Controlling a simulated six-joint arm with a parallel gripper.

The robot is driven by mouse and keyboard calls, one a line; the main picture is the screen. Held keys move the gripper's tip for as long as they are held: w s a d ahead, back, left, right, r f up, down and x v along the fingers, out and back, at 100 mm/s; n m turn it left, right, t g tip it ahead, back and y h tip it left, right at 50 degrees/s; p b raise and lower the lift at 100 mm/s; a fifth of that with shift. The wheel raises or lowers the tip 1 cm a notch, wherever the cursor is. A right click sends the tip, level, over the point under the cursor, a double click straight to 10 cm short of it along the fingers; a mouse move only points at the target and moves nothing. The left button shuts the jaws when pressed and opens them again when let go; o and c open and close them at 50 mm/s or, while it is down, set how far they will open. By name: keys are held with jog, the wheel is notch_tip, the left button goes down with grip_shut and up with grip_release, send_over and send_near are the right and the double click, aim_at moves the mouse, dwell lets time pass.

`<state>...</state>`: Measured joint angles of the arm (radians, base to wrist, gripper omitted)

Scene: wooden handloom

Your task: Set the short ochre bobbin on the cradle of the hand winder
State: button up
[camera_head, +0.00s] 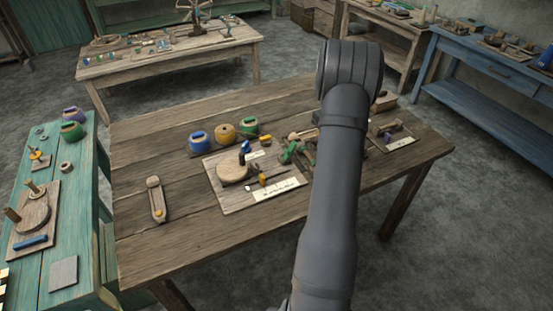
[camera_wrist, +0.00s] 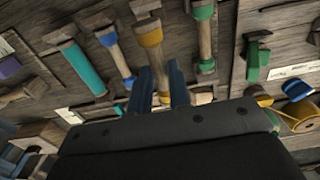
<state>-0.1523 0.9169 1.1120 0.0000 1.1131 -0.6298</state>
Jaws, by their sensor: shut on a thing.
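In the wrist view my gripper (camera_wrist: 160,82) has its two dark blue fingers on either side of a wooden bobbin with ochre bands (camera_wrist: 150,36). Its pale shank runs down between the fingers, and a second ochre band shows just behind the fingertips. The jaws are shut on this bobbin. Whether it is clear of the wood behind it is hard to tell. In the head view my arm hides the gripper and bobbin. I cannot pick out the hand winder or its cradle with certainty.
A green bobbin (camera_wrist: 203,40) lies close to the right of my fingers. In the head view a round wooden disc (camera_head: 234,171) sits on a board. The table's left front (camera_head: 180,235) is clear.

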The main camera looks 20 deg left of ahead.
jog(key=s+d+r+m, duration=0.7)
jog(key=s+m, duration=0.1)
jog(key=s+a+f+n, duration=0.2)
jog(key=a+f+n, duration=0.1)
jog(key=a+n, duration=0.95)
jog(key=s+a+f+n, duration=0.2)
jog(key=a+n, duration=1)
jog(key=n, duration=0.2)
jog(key=shift+m, duration=0.25)
jog(key=shift+s+d+f, duration=0.1)
jog(key=shift+d+f, duration=0.05)
jog(key=shift+f, duration=1.25)
jog(key=shift+s+d+f, duration=0.1)
jog(key=shift+f, duration=1.3)
jog(key=shift+f, duration=0.1)
jog(key=shift+f, duration=0.35)
jog(key=shift+f, duration=0.2)
